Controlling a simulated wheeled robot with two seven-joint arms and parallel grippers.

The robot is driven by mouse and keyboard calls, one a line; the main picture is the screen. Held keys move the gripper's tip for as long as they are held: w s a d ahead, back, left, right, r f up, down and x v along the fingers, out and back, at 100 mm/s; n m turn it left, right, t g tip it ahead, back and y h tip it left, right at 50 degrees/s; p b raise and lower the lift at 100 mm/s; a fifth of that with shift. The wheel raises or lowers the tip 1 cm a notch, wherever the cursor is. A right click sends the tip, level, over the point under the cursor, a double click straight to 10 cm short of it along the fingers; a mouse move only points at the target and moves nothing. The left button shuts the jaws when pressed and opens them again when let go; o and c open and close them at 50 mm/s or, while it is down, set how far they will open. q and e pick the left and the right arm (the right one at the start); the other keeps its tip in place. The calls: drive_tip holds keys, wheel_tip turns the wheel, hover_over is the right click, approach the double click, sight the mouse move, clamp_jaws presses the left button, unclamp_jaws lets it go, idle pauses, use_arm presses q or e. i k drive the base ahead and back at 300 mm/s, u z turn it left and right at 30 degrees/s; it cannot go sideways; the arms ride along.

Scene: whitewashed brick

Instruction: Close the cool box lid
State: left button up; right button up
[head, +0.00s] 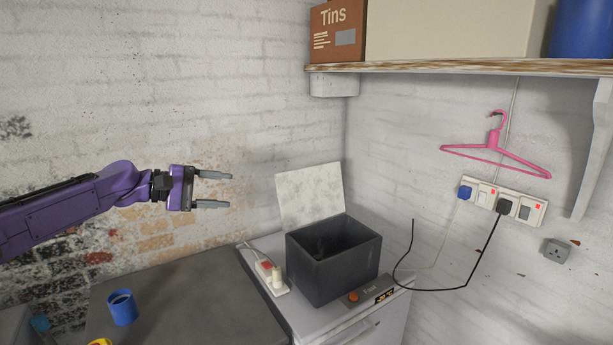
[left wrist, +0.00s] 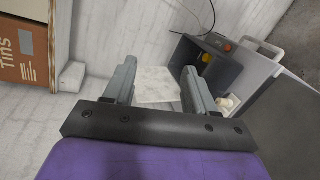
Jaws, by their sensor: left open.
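The cool box (head: 332,262) is a dark grey open-topped box standing on a white appliance. Its pale lid (head: 310,196) stands up at the back, leaning towards the brick wall. My left gripper (head: 214,189) is open and empty, to the left of the lid and a little higher in the picture, apart from it. In the left wrist view the lid (left wrist: 156,86) shows between the fingers of the left gripper (left wrist: 158,82), with the cool box (left wrist: 207,66) beyond to the right. The inside of the box is dark. My right gripper is not in view.
A wooden shelf (head: 450,68) with a tins box (head: 337,32) hangs above right. A power strip (head: 268,275) lies left of the cool box. A black cable (head: 440,289) hangs at its right. A blue mug (head: 122,307) stands on the dark worktop (head: 195,300).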

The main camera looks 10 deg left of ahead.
sight(305, 195)
drive_tip(key=i, duration=1.5)
